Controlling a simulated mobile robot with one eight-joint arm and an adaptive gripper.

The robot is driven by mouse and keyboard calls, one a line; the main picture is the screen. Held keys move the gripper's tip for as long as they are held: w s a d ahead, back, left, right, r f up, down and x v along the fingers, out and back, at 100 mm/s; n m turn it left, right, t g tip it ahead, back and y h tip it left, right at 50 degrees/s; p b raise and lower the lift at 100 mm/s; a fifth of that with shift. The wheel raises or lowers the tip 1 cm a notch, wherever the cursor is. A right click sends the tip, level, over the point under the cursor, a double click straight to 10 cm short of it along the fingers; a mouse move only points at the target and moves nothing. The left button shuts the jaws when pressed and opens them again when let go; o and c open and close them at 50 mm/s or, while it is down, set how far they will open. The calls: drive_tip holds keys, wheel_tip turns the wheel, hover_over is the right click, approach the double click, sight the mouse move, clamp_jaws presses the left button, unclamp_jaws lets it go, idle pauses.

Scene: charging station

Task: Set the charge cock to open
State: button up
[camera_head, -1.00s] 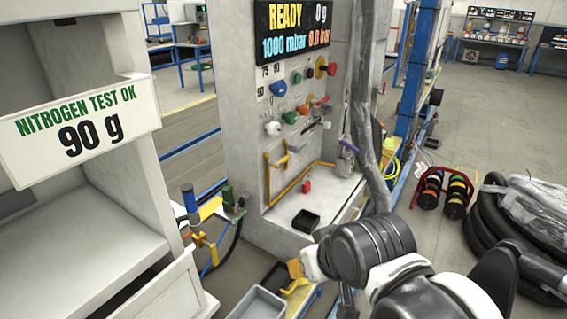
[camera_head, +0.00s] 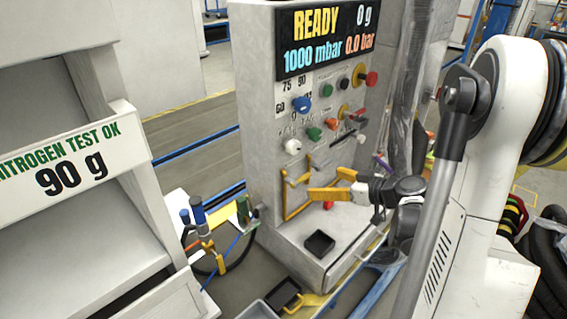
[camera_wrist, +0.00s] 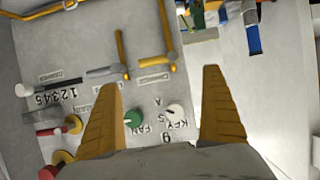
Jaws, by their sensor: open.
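Two small cocks with yellow pipes are on the grey panel. In the wrist view one cock (camera_wrist: 106,71) is left of centre and the other (camera_wrist: 156,63) is at the top middle. Their labels are too small to read, so I cannot tell which is the charge cock. In the head view the yellow pipework (camera_head: 287,196) shows at the lower left of the panel, partly near my fingers. My gripper (camera_head: 326,183) has its yellow fingers spread and empty in front of the panel. In the wrist view the open gripper (camera_wrist: 162,78) has the second cock between and just beyond its fingertips.
A green knob (camera_wrist: 133,118) and a white knob (camera_wrist: 175,113) lie between my fingers in the wrist view. A black tray (camera_head: 319,243) sits on the ledge below. A display (camera_head: 325,38) reads READY. A white cabinet (camera_head: 75,240) stands at the left.

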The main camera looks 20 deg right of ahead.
sight(301, 178)
drive_tip(key=b+x, duration=0.3)
drive_tip(key=x, duration=0.7)
drive_tip(key=shift+w+f, duration=0.1)
drive_tip(key=shift+w, duration=0.25)
drive_tip(key=shift+c, duration=0.2)
drive_tip(key=c, duration=1.4)
